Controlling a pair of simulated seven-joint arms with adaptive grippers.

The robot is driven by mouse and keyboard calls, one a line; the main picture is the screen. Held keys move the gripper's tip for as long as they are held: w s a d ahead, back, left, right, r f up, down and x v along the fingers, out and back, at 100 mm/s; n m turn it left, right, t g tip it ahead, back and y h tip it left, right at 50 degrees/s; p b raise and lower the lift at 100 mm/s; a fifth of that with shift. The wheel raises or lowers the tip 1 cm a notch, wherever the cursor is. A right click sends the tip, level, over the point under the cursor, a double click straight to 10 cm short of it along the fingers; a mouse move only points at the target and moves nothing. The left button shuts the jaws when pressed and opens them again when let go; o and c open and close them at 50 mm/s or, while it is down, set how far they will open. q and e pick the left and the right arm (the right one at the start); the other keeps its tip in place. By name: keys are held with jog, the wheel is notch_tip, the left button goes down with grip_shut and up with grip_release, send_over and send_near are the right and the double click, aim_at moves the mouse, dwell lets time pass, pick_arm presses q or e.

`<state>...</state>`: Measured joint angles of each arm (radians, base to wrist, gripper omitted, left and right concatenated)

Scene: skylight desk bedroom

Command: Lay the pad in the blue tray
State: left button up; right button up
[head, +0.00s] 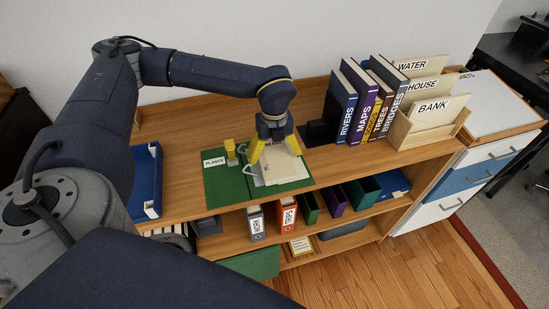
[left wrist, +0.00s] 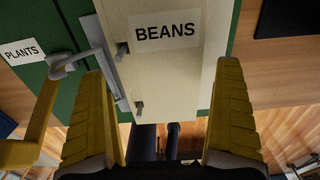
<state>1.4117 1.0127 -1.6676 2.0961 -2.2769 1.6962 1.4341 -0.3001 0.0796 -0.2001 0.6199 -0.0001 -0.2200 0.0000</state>
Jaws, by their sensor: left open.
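The pad (head: 284,168) is a cream sheet stack labelled BEANS; it lies on the right half of an open green binder (head: 216,190) labelled PLANTS. In the left wrist view the pad (left wrist: 165,70) lies beside the binder's grey metal ring mechanism (left wrist: 97,55). My left gripper (head: 276,150) is open above the pad. In the left wrist view its yellow fingers (left wrist: 160,85) stand on either side of the pad, apart from each other; contact cannot be told. The blue tray (head: 146,183) is on the shelf top at the left, partly hidden by my arm. My right gripper is not in view.
A yellow upright piece (head: 230,150) stands on the binder near the PLANTS label. Upright books (head: 360,100) and a wooden file holder (head: 425,125) stand at the right. Clear wood (head: 181,170) lies between tray and binder. Lower shelves hold binders (head: 256,222).

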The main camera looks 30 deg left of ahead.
pick_arm(q)
jog(key=shift+f, duration=0.6)
jog(key=shift+r, duration=0.1)
jog(key=c, duration=1.4)
